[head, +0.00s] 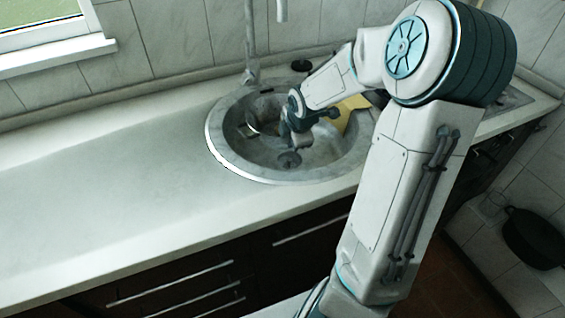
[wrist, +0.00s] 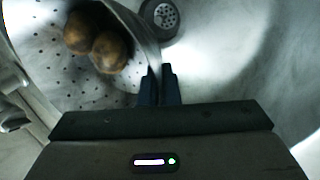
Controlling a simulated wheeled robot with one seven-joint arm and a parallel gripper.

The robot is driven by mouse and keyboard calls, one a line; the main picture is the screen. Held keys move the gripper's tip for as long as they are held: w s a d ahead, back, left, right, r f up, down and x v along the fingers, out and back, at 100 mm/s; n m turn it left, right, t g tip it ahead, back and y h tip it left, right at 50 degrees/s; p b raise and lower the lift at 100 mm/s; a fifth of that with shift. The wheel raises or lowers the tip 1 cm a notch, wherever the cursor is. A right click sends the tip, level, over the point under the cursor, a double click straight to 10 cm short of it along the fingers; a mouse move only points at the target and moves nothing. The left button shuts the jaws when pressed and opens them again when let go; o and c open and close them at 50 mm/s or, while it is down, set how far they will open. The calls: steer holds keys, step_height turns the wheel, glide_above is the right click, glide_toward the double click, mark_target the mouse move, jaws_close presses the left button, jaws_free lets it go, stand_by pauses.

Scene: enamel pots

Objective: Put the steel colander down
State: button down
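The steel colander (wrist: 48,62) fills the upper left of the wrist view, a perforated grey bowl with round brown potatoes (wrist: 100,45) inside. My gripper (wrist: 160,78) has its two dark fingers close together at the colander's rim, with the rim's edge running between them. In the head view my gripper (head: 299,140) reaches down into the round sink (head: 222,150). There the colander is grey against grey and hard to make out. I cannot tell whether its underside touches the sink.
The drain (wrist: 160,16) shows beyond the colander's rim in the wrist view. A tap (head: 250,50) stands behind the sink. A yellow item (head: 349,108) is at the sink's right side. The counter (head: 110,185) to the left is clear. A dark pan (head: 533,238) is at the far right.

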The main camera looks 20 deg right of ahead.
steer(key=shift+d+f+n+y+b, duration=0.1)
steer(key=shift+d+n+y+b, duration=0.2)
steer(key=shift+d+n+b, duration=0.45)
steer(key=shift+f, duration=0.25)
step_height(320, 180, down, 10)
steer(key=b, duration=0.4)
steer(key=shift+r+b, duration=0.25)
steer(key=shift+b, duration=0.1)
steer(key=shift+r, duration=0.1)
steer(key=c, duration=1.7)
jaws_free()
steer(key=p+v, duration=0.7)
steer(key=v, duration=0.5)
